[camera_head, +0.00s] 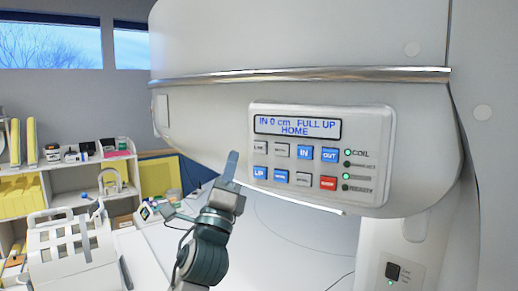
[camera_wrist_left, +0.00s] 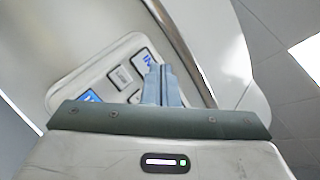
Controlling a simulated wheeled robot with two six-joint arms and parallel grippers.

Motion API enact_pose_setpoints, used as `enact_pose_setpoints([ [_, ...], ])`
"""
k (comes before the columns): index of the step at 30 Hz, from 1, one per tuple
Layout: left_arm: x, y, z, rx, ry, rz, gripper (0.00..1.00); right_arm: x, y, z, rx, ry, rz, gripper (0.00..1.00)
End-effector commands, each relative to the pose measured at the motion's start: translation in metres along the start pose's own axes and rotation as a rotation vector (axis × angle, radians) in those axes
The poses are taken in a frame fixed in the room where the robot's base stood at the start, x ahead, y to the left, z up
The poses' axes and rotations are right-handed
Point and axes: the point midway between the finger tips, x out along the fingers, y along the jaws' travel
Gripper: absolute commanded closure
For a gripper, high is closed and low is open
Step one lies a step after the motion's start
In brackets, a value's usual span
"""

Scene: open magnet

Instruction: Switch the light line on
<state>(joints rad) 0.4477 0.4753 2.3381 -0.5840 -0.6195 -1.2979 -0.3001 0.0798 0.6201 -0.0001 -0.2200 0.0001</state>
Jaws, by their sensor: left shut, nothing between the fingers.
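The control panel (camera_head: 270,188) is on the curved grey magnet housing, and it also shows tilted in the left wrist view (camera_wrist_left: 62,96). Its display (camera_head: 297,127) reads "IN 0 cm FULL UP HOME". A pale button (camera_head: 260,147) at the upper left seems to be labelled "LINE", but the print is small. My left gripper (camera_head: 231,160) is shut and empty, pointing up just left of the panel. In the left wrist view its closed fingers (camera_wrist_left: 162,72) overlap the panel's buttons; I cannot tell whether they touch. My right gripper is not in view.
Blue buttons, a red button (camera_head: 328,183) and indicator lights (camera_head: 348,153) are close together on the panel; some lights glow green. Below is a white couch. A white rack (camera_head: 72,250) and shelves stand at left.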

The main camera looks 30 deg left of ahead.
Motion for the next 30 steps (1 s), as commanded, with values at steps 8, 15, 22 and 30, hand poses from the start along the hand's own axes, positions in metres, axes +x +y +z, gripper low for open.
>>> enact_pose_setpoints([
  [8,0.002,0.003,-0.002,-0.003,0.000,0.003,1.00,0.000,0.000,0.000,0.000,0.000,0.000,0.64],
  [15,0.020,0.016,-0.015,-0.005,0.000,0.005,1.00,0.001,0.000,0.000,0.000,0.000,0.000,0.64],
  [22,0.043,0.033,-0.032,-0.005,0.000,0.004,1.00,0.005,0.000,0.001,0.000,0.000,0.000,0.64],
  [30,0.059,0.044,-0.043,-0.004,0.001,0.003,1.00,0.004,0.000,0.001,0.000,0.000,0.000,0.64],
])
